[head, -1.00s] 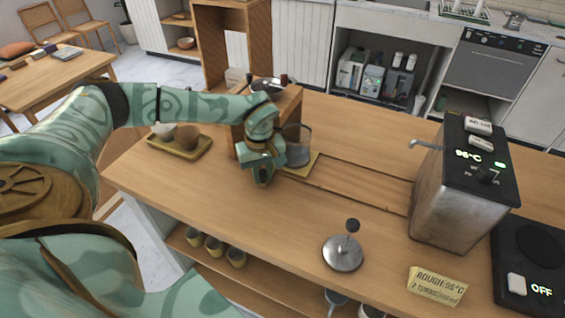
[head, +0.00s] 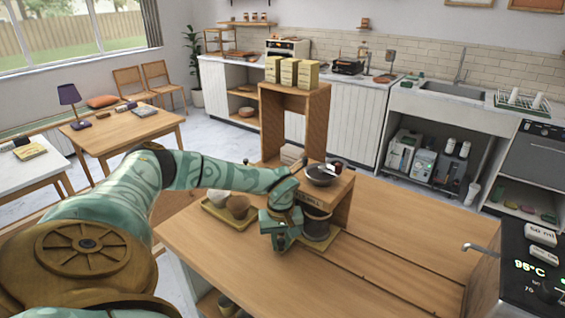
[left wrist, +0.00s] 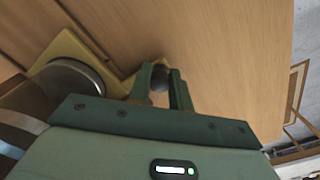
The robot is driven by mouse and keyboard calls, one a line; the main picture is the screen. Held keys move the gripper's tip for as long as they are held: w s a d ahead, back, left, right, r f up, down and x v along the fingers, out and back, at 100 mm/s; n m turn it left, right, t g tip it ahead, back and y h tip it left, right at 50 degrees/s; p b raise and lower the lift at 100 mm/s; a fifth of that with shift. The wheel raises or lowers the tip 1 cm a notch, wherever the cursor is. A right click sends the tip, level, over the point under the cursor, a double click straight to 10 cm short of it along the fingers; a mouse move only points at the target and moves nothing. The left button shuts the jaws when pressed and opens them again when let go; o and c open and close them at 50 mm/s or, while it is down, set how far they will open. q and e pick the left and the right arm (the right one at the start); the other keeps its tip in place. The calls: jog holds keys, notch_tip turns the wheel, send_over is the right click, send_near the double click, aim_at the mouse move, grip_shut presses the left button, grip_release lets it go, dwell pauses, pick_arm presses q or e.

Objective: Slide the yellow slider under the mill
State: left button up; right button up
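My left gripper (head: 279,243) is low at the slider's left front side. In the left wrist view, my fingers (left wrist: 161,82) close around a small dark knob (left wrist: 160,74) at the corner of the yellow slider (left wrist: 66,44). The left arm hides part of the stand. My right gripper is not in view.
A yellow tray (head: 222,219) with bowls or cups stands left of the stand. A grooved track (head: 385,278) runs along the counter to the right, clear of objects.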

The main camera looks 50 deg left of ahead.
pick_arm(q)
jog(key=o, duration=0.3)
jog(key=shift+s+a, duration=0.1)
jog(key=shift+a, duration=0.15)
jog(key=shift+o, duration=0.2)
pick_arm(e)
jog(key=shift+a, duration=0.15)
